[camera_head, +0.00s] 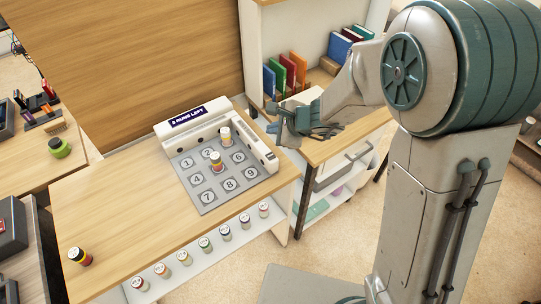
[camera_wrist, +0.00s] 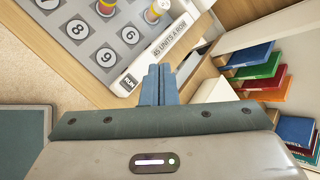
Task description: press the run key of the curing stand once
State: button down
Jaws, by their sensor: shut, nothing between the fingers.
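The curing stand (camera_head: 185,138) is a white housing with a dark display ending in "RUNS LEFT" and a grey pad (camera_head: 208,200) of numbered cells. Its right bar reads "45 UNITS A ROW" in the wrist view. The run key (camera_wrist: 129,82), a small dark key marked RUN, sits at the bar's front end. One vial (camera_head: 225,136) stands near the pad's upper right and another vial (camera_head: 215,161) stands around the middle cell. My gripper (camera_head: 274,129) is shut and empty, to the right of the bar. In the wrist view its fingertips (camera_wrist: 158,69) appear right of the run key, apart from it.
Several vials (camera_head: 206,244) stand in a row on the lower front shelf (camera_head: 172,283). A lone vial (camera_head: 79,256) is at the desk's left front. Bookshelves with coloured books (camera_head: 285,75) and a side cabinet (camera_head: 318,150) are at the right.

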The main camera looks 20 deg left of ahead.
jog(key=b, duration=0.5)
send_over(274, 157)
notch_tip(274, 157, down, 7)
jog(key=shift+s, duration=0.1)
jog(key=shift+f+b, duration=0.7)
jog(key=shift+b, duration=0.3)
jog(key=shift+f, duration=0.15)
dwell(0.8)
jog(key=shift+f+b, duration=0.3)
jog(key=shift+b, duration=0.4)
jog(key=shift+f+b, duration=0.35)
jog(key=shift+b, duration=0.15)
jog(key=shift+r, duration=0.1)
dwell(0.5)
jog(key=shift+r+p, duration=0.55)
jog(key=shift+r, duration=0.15)
jog(key=shift+r+p, duration=1.95)
jog(key=shift+r, duration=0.6)
